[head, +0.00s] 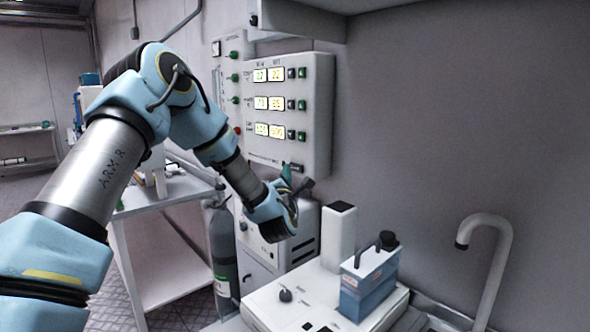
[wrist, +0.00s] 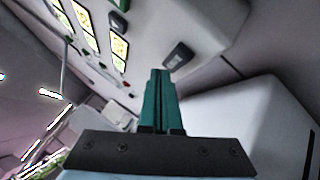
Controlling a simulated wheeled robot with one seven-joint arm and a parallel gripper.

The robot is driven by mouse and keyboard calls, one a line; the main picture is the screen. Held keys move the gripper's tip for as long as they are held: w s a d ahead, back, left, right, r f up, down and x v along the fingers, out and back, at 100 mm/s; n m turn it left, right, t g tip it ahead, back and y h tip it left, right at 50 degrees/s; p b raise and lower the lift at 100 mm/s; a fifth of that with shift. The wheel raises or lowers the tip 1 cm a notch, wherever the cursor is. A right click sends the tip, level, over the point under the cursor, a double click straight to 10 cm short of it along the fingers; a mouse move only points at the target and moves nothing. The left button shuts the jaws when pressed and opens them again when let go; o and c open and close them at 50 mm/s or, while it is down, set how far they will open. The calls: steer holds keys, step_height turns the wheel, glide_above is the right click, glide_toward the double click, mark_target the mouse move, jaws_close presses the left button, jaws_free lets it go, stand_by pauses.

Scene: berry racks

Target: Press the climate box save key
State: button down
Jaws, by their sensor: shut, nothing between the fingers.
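The climate box (head: 321,100) is a pale wall-mounted panel with rows of lit yellow displays and small dark and green keys. A single dark key (head: 297,169) sits apart at its lower edge, probably the save key; its label is not readable. That dark key also shows in the wrist view (wrist: 179,55). My gripper (head: 287,172) is shut and empty, its green fingers pointing up at the box's lower part. In the wrist view its fingertips (wrist: 160,72) lie just beside and below the dark key. I cannot tell whether they touch it.
A blue container with a handle (head: 370,280) and a white upright block (head: 338,236) stand on the white bench below. A curved pipe (head: 490,250) rises at the right. A grey cylinder (head: 222,258) stands left of the bench. An overhead cabinet (head: 300,18) hangs above the box.

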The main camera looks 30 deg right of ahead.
steer(key=shift+w+d+f+b, duration=0.1)
steer(key=shift+d+b, duration=0.25)
steer(key=shift+b, duration=0.25)
steer(key=shift+d+b, duration=0.35)
steer(key=shift+d, duration=0.2)
stand_by(0.7)
steer(key=shift+a, duration=0.1)
steer(key=shift+a+b, duration=0.45)
steer(key=shift+a, duration=0.35)
steer(key=shift+s+a+b, duration=0.2)
steer(key=shift+a+b, duration=0.05)
steer(key=shift+a, duration=0.6)
steer(key=shift+s+a+b, duration=0.2)
steer(key=shift+a+b, duration=0.05)
steer(key=shift+a, duration=0.55)
steer(key=shift+s+a+b, duration=0.2)
steer(key=shift+a+b, duration=0.05)
steer(key=shift+a, duration=0.6)
